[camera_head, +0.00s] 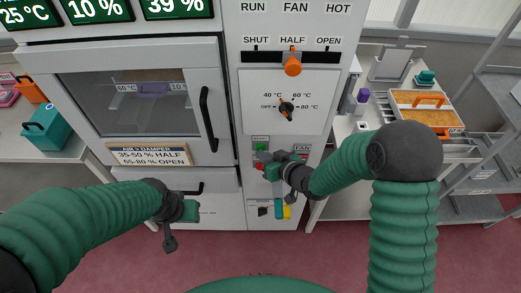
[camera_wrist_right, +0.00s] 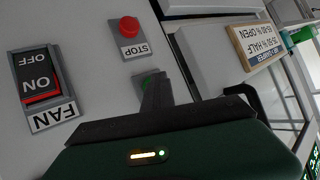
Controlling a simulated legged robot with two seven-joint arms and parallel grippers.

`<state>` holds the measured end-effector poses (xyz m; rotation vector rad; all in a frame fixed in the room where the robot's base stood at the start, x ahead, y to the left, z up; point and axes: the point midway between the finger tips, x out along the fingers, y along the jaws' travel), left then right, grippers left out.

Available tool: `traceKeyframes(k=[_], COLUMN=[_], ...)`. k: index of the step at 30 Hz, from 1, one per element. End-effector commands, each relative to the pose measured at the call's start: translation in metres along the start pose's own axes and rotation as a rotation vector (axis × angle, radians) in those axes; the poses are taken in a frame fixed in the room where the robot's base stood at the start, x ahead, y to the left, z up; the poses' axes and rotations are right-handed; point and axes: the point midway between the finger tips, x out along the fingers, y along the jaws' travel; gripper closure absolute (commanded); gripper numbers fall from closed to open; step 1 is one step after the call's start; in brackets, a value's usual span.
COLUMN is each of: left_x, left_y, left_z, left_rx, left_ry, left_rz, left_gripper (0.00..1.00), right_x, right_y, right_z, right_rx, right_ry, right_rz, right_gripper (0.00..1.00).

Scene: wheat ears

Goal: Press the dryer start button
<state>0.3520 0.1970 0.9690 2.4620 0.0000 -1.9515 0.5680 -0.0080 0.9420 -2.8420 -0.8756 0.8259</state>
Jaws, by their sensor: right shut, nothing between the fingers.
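The dryer start button (camera_head: 261,146) is a small green button on the dryer's white front panel, under a small label. In the right wrist view the green button (camera_wrist_right: 146,82) is partly hidden behind the fingers. My right gripper (camera_head: 268,160) is shut and empty, close in front of the panel just below the button. In the right wrist view the gripper's fingertips (camera_wrist_right: 157,82) overlap the button's plate; I cannot tell whether they touch it. My left gripper (camera_head: 188,210) is low in front of the dryer, away from the button; its jaws are not clear.
A red STOP button (camera_wrist_right: 130,27) sits beside the start button. A FAN rocker switch (camera_wrist_right: 40,82) is on the same panel. Above are a temperature dial (camera_head: 286,110) and an orange damper lever (camera_head: 293,67) at HALF. The dryer door (camera_head: 140,95) is closed.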

Motion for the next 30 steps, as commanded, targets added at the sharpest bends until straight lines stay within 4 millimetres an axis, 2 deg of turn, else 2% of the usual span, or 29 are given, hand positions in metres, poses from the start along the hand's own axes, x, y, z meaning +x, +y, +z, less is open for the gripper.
traceKeyframes(k=[9, 20, 30], left_x=[0.001, 0.002, 0.005], left_y=[0.0, 0.0, 0.0], left_z=[0.0, 0.0, 0.001], left_rx=[0.0, 0.0, 0.0], left_ry=[0.0, 0.0, 0.0], left_rz=[0.0, 0.0, 0.0], left_gripper=[0.64, 0.64, 0.64], right_x=[-0.012, -0.015, -0.038], right_y=[-0.008, -0.011, -0.028], right_z=[0.008, 0.011, 0.028], right_rx=[0.0, 0.0, 0.0], right_ry=[0.001, 0.0, 0.0], right_rz=[0.0, 0.0, 0.0], right_gripper=[1.0, 1.0, 1.0])
